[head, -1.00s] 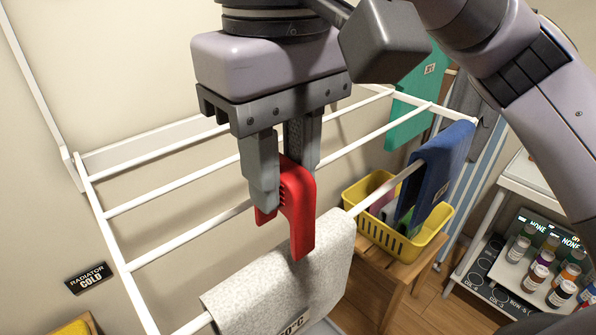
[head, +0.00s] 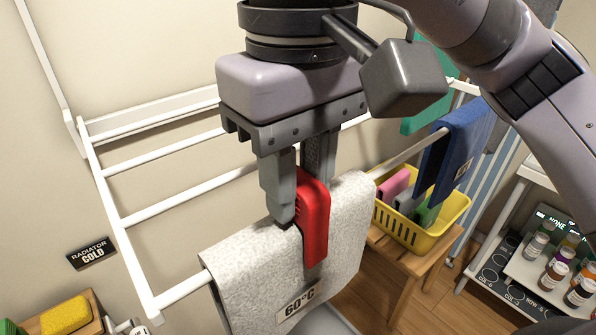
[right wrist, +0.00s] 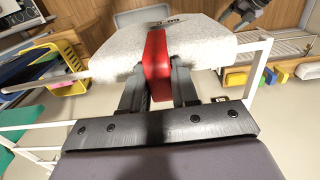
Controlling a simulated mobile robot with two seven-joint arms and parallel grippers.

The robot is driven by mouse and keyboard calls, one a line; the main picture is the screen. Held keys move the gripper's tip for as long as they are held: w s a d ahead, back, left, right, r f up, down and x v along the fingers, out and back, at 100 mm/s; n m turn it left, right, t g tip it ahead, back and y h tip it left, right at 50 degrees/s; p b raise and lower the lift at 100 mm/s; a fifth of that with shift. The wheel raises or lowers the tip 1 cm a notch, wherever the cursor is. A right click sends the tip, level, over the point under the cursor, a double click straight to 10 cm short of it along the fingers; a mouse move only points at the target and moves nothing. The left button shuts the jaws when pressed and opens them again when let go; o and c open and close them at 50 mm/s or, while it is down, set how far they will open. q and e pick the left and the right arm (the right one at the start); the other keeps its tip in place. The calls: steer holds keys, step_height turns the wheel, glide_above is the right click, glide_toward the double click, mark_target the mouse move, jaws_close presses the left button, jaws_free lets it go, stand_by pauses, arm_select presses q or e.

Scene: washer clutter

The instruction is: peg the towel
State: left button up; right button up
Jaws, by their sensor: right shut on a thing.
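A light grey towel (head: 345,225) with a "60°C" label hangs over the front rail of a white wall rack. My right gripper (head: 299,205) is shut on a red peg (head: 316,225). The peg is upright and sits at the towel's top fold, with one leg in front of the towel. In the right wrist view the red peg (right wrist: 156,65) stands between the fingers against the pale towel (right wrist: 195,45). Whether the peg's far leg is behind the towel is hidden. My left gripper is not in the head view.
A blue cloth (head: 455,150) hangs further right on the same rail. A yellow basket (head: 420,240) stands on a wooden stool below it. A trolley with small jars (head: 555,270) is at the right. A yellow sponge (head: 66,315) lies at the lower left.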

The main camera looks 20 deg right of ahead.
steer(key=o, duration=1.4)
steer(key=shift+r+p, duration=2.55)
steer(key=shift+r, duration=1.4)
